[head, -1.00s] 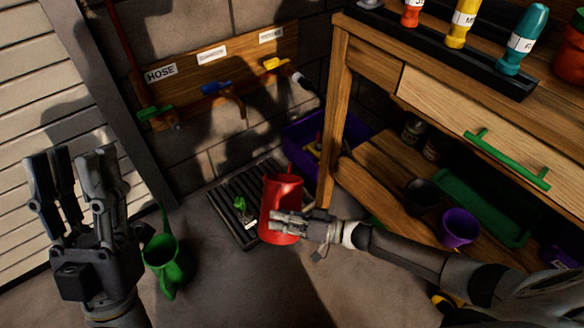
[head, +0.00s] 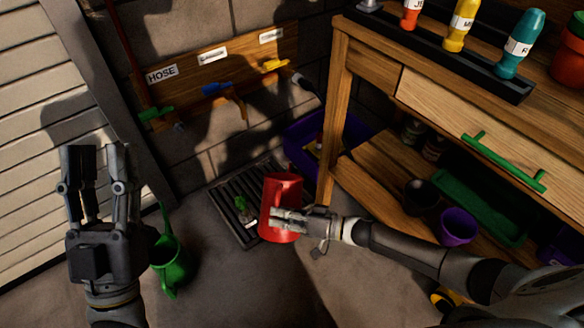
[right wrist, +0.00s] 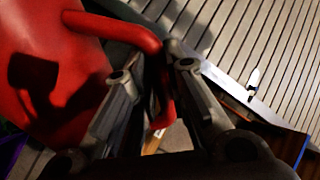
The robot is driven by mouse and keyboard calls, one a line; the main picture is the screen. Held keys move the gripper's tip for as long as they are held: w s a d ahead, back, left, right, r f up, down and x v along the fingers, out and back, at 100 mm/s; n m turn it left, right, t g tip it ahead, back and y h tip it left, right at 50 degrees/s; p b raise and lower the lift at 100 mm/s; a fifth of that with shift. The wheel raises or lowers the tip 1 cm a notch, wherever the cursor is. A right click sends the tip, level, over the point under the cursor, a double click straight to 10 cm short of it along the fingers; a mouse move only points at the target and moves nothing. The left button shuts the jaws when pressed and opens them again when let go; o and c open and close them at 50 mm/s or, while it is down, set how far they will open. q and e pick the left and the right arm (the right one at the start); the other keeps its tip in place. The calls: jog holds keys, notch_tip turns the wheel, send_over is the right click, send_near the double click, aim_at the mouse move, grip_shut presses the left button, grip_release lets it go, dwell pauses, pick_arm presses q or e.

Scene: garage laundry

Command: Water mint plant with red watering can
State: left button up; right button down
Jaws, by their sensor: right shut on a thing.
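The red watering can (head: 281,190) is in the middle of the head view, in front of the grate; I cannot tell whether it touches the floor. My right gripper (head: 275,220) is shut on its handle. In the right wrist view the red can (right wrist: 50,70) fills the upper left, and its handle (right wrist: 120,27) runs between the fingers of my right gripper (right wrist: 150,65). A small green plant (head: 241,205), likely the mint, is at the grate just left of the can; its pot is hard to make out. My left gripper (head: 98,155) is open and empty at the left.
A green watering can (head: 170,265) stands on the floor right of my left gripper. The dark grate (head: 222,207) lies by the wall under the labelled tap board (head: 190,92). A purple bin (head: 300,135) and the wooden workbench (head: 345,100) are close behind and right of the red can.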

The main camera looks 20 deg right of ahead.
pick_arm(q)
jog(key=w+f+g, duration=0.1)
jog(key=w+f, duration=0.1)
jog(key=shift+d+f+g+y+p, duration=0.2)
jog(key=shift+f+g+y+p, duration=0.1)
jog(key=shift+g, duration=0.1)
dwell(0.3)
jog(key=shift+r, duration=0.2)
dwell(0.3)
